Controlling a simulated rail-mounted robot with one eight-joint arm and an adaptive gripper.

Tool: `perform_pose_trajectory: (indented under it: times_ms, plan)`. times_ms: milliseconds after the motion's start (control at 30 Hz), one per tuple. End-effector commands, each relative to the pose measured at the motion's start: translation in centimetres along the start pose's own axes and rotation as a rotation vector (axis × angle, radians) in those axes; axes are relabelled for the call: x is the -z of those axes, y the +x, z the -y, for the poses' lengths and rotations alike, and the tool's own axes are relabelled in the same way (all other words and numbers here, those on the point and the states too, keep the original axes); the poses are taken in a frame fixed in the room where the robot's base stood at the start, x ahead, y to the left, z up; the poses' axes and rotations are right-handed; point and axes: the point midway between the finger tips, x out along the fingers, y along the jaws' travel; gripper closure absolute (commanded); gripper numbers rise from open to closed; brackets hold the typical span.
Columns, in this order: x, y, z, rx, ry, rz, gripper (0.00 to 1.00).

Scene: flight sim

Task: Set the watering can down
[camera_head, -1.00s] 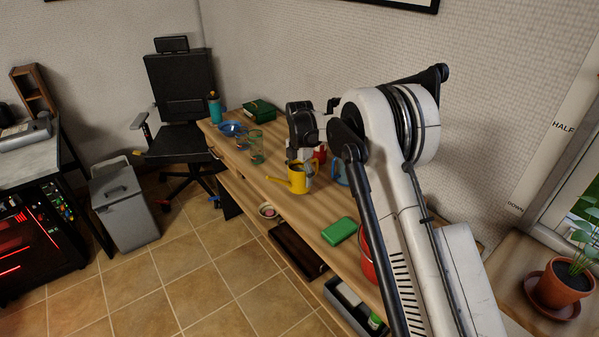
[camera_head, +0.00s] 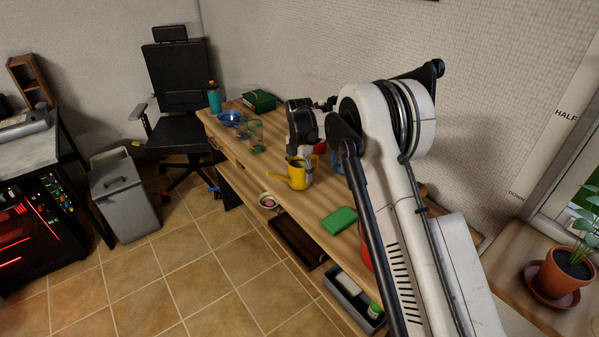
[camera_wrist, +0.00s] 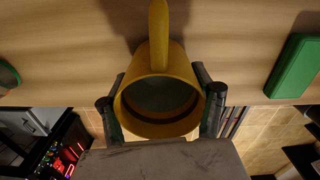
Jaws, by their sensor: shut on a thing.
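In the head view my arm hides part of the gripper. I cannot tell whether the can's base touches the desk top (camera_head: 262,178).
A green box (camera_head: 339,220) lies right of the can. A clear glass (camera_head: 256,136), a blue bowl (camera_head: 231,118) and a teal bottle (camera_head: 214,97) stand to the left. A red thing (camera_head: 320,147) is close behind the can. Bare desk shows between can and green box.

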Motion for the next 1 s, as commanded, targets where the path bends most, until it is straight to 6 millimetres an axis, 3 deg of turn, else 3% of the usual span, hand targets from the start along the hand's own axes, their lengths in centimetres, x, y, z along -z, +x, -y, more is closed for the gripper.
perform_pose_trajectory:
  times_ms: [433,467,600,1000]
  plan:
    - [0.00,0.79,0.00,0.000,0.000,0.000,0.85]
    - [0.00,0.76,0.00,0.000,0.000,0.000,0.35]
    - [0.00,0.72,0.00,0.000,0.000,0.000,0.16]
    - [0.00,0.12,0.00,0.000,0.000,0.000,0.14]
